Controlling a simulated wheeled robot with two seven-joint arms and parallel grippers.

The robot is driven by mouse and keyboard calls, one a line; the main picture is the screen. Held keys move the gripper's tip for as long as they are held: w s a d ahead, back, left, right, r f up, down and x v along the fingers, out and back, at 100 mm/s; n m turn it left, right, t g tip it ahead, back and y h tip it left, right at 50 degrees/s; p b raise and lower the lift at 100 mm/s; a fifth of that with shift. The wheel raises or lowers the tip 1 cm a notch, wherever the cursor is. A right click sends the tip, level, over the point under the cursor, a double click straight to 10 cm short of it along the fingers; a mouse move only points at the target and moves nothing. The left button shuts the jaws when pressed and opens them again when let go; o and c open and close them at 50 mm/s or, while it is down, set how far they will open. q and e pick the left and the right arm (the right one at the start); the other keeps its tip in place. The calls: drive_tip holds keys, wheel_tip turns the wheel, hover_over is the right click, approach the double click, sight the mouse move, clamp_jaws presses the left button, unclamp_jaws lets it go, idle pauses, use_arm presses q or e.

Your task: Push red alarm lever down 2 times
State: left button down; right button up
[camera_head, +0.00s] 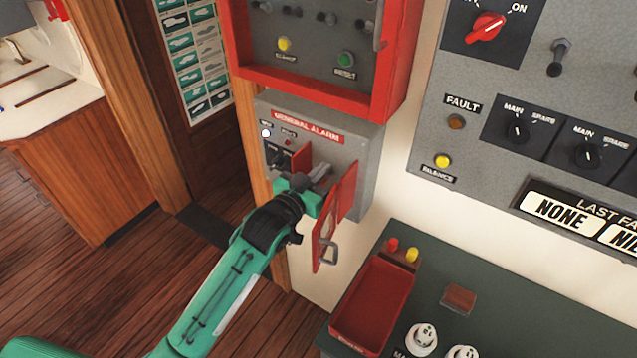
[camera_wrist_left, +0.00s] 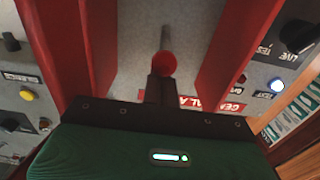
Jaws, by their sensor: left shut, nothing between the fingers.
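The grey general alarm box (camera_head: 365,160) hangs on the wall with a red label (camera_head: 307,127). Red flaps stand out from its face: one (camera_head: 302,158) left of my gripper and a larger door with a handle (camera_head: 335,225) on the right. In the left wrist view, which is upside down, the red alarm lever (camera_wrist_left: 168,64) shows as a round red knob on a grey shaft between the red flaps. My left gripper (camera_head: 318,176) is shut and empty, its fingertips (camera_wrist_left: 160,80) at the knob; I cannot tell whether they touch. The lever is hidden in the head view.
A red-framed panel (camera_head: 398,65) juts out just above the alarm box. A dark green desk (camera_head: 540,310) with a red tray (camera_head: 382,308) stands below right. A grey console (camera_head: 465,70) with knobs covers the right wall. Open floor lies at left.

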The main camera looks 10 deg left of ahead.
use_arm(q)
drive_tip(key=shift+f+b, duration=0.65)
drive_tip(key=shift+f, duration=0.9)
drive_tip(key=shift+p, duration=0.3)
drive_tip(key=shift+r+p, duration=2.15)
drive_tip(key=shift+r, duration=0.25)
drive_tip(key=r+p+v, duration=0.1)
drive_tip(key=p+v, duration=0.2)
drive_tip(key=v, duration=0.6)
drive_tip(key=shift+p, duration=0.4)
